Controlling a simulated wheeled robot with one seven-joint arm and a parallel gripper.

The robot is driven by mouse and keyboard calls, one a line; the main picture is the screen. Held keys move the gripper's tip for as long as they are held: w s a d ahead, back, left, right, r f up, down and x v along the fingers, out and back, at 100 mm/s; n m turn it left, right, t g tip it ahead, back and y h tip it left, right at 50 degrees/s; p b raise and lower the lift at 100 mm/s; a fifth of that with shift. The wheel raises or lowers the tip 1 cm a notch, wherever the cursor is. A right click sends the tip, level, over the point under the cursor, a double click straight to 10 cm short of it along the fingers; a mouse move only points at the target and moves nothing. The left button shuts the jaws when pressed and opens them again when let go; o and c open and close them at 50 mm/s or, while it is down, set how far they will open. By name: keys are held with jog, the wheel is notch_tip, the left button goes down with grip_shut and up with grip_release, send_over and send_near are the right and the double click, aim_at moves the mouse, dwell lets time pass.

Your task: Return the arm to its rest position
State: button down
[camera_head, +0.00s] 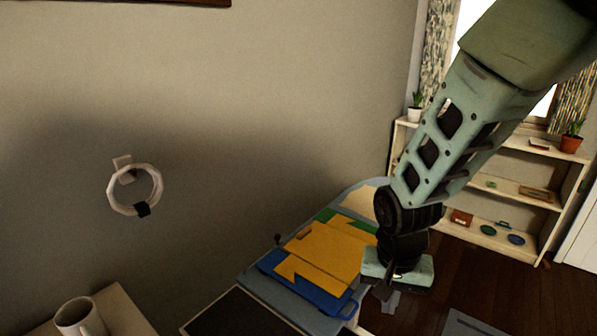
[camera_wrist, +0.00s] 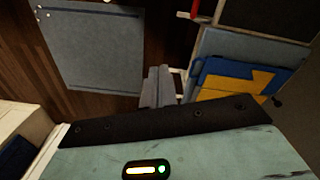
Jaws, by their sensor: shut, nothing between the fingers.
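The yellow piece (camera_wrist: 237,90) also shows in the wrist view.
A white shelf unit (camera_head: 515,151) with plants and small items stands at the back right. A mug (camera_head: 80,318) sits on a small table (camera_head: 124,306) at the lower left. A white ring (camera_head: 114,192) hangs on the wall. A grey mat (camera_wrist: 92,50) lies on the wooden floor.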

jog(key=s+d+r+n+t, duration=0.1)
jog(key=s+d+r+n, duration=0.1)
jog(key=d+r, duration=0.45)
jog(key=s+d+r+n+t, duration=0.2)
jog(key=d+r, duration=0.1)
jog(key=d, duration=0.7)
jog(key=s+a+r+n+g, duration=0.1)
jog(key=s+a+n, duration=0.2)
jog(key=s+a, duration=0.3)
jog(key=s+a+n+g+y, duration=0.1)
jog(key=s+a+n+g, duration=0.1)
jog(key=s+a+n, duration=0.2)
jog(key=s+a, duration=0.3)
jog(key=a, duration=0.5)
jog(key=shift+a+r, duration=0.35)
jog(key=shift+a, duration=0.05)
